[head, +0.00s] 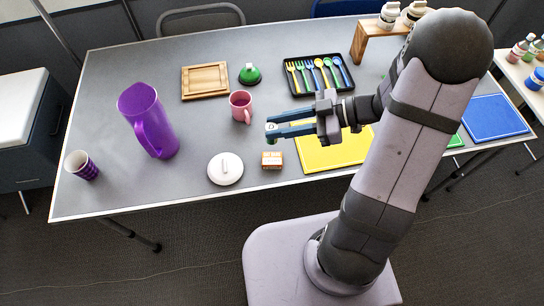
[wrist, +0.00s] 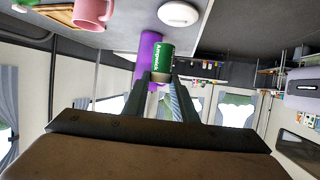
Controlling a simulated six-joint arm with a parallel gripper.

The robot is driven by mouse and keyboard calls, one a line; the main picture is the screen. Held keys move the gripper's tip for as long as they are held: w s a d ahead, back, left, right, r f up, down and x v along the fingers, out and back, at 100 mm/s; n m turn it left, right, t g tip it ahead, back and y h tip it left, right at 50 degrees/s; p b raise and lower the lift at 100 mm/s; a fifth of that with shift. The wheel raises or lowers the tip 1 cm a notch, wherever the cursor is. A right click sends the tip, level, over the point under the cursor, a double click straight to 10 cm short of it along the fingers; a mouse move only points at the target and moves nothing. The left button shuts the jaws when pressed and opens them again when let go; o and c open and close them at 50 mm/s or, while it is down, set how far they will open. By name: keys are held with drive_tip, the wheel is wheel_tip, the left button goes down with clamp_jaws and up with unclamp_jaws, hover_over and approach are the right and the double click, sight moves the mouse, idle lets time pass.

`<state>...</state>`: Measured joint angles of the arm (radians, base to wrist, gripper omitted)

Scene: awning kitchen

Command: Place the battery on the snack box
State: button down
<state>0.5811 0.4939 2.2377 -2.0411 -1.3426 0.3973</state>
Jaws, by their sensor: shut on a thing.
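My gripper (head: 272,132) is shut on the battery and holds it above the table. In the wrist view the battery (wrist: 163,58) is a green cylinder with white lettering and a grey end, between the fingertips (wrist: 163,80). In the head view only a small pale end of the battery (head: 271,126) shows at the fingertips. The snack box (head: 272,160) is a small orange and white box on the table near its front edge. It shows just below the fingertips in the head view. I cannot make out the snack box in the wrist view.
A white round lid (head: 225,168) lies close left of the snack box. A pink mug (head: 240,106) stands behind it and a yellow mat (head: 335,156) lies to the right. A purple pitcher (head: 150,122) stands further left. The table's front edge is close.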

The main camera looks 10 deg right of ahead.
drive_tip(key=shift+f+b, duration=0.3)
drive_tip(key=shift+f, duration=4.7)
drive_tip(key=shift+f, duration=0.15)
drive_tip(key=c, duration=1.4)
unclamp_jaws()
drive_tip(key=shift+c, duration=0.2)
